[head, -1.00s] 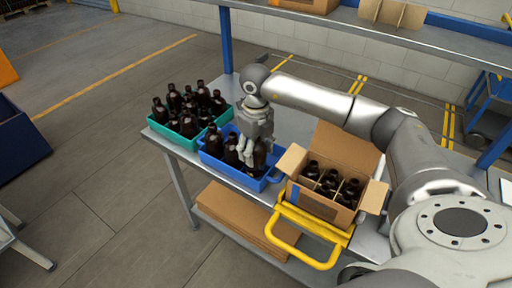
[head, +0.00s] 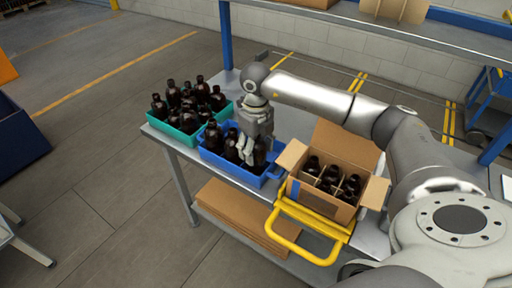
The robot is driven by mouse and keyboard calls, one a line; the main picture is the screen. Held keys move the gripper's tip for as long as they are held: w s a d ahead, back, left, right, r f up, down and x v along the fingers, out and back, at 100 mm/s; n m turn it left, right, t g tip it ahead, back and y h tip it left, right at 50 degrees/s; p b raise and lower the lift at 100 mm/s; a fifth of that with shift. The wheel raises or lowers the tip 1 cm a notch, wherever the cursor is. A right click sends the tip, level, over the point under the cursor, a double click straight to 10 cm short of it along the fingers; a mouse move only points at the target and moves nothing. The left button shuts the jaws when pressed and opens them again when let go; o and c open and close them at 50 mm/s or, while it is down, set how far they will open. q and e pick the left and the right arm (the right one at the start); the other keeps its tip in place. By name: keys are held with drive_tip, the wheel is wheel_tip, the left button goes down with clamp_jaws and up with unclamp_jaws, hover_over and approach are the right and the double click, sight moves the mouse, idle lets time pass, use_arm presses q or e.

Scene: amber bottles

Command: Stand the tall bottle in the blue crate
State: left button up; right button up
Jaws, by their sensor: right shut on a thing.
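The blue crate (head: 238,176) stands on the metal table between a teal crate and a cardboard box. Dark amber bottles (head: 212,138) stand in its left and middle part. My right gripper (head: 247,158) reaches down into the right part of the blue crate. It is shut on a dark bottle (head: 260,158) that stands upright inside the crate walls. The bottle's base is hidden by the crate's front wall, so I cannot tell whether it touches the floor of the crate. My left gripper is not in view.
The teal crate (head: 182,136) with several amber bottles stands to the left. The open cardboard box (head: 318,205) with divided dark bottles stands to the right, behind a yellow handle (head: 290,238). A blue post (head: 226,40) and an upper shelf (head: 400,32) rise behind.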

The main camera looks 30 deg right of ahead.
drive_tip(key=shift+f+b, duration=0.95)
drive_tip(key=shift+f, duration=0.4)
drive_tip(key=o, duration=1.2)
wheel_tip(320, 180, up, 12)
